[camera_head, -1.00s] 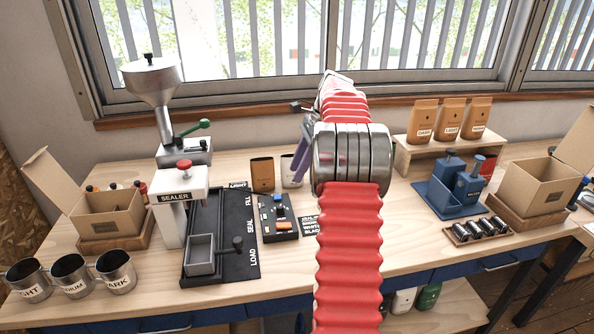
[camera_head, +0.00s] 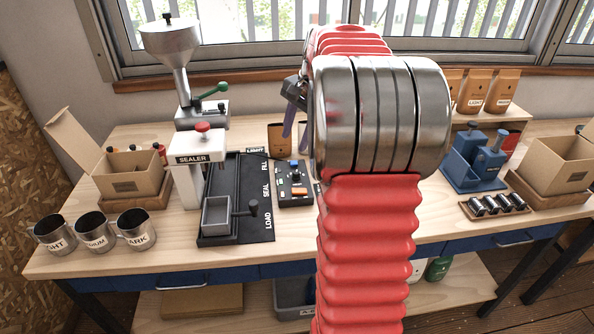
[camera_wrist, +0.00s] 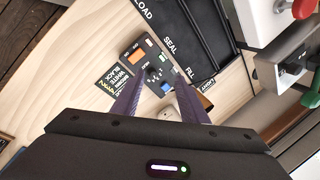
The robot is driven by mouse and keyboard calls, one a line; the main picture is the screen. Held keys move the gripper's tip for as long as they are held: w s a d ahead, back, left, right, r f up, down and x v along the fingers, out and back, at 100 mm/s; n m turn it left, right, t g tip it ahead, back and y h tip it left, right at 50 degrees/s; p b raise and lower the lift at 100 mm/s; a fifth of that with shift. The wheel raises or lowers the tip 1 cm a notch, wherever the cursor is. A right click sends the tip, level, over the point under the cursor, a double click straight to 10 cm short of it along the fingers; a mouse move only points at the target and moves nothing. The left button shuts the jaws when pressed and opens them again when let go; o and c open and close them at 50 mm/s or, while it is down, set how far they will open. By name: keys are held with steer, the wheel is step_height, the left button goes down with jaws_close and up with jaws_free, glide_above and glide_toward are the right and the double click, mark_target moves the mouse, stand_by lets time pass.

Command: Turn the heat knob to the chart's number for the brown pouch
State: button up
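The heat knob is a small black knob on the dark control box (camera_head: 296,193), between the sealer bed and my arm. In the wrist view the knob (camera_wrist: 154,75) lies between my fingers, with an orange button and a blue button near it. My gripper (camera_wrist: 160,80) is open and empty, its purple fingers pointing toward the box; any contact cannot be told. The chart (camera_wrist: 115,77) is a dark card with lines of text beside the box; its numbers are not legible. The brown pouch (camera_head: 280,139) stands behind the box, and a pale pouch beside it is partly hidden.
The sealer (camera_head: 195,162) with its black bed (camera_head: 236,205) stands left of the box. Metal cups (camera_head: 92,232) and an open carton (camera_head: 135,178) are further left. My arm hides the middle of the bench. A blue holder (camera_head: 474,165) is at right.

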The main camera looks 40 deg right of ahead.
mark_target(296, 172)
steer(key=shift+s+d+f+n+t+h, duration=0.15)
steer(key=shift+d+f+n+h, duration=0.3)
steer(key=shift+n, duration=1.5)
steer(key=shift+s+d+f+n+t+h, duration=0.15)
steer(key=shift+f+n+h, duration=0.5)
steer(key=shift+n, duration=1.25)
steer(key=shift+s+d+f+n+t+h, duration=0.1)
steer(key=shift+d+f+n+t+h, duration=0.15)
steer(key=shift+f+n, duration=1.15)
steer(key=shift+r+n, duration=0.5)
steer(key=shift+n, duration=0.05)
steer(key=x, duration=1.3)
steer(key=shift+w+f, duration=0.1)
steer(key=shift+f, duration=0.3)
steer(key=shift+c, duration=0.4)
jaws_close()
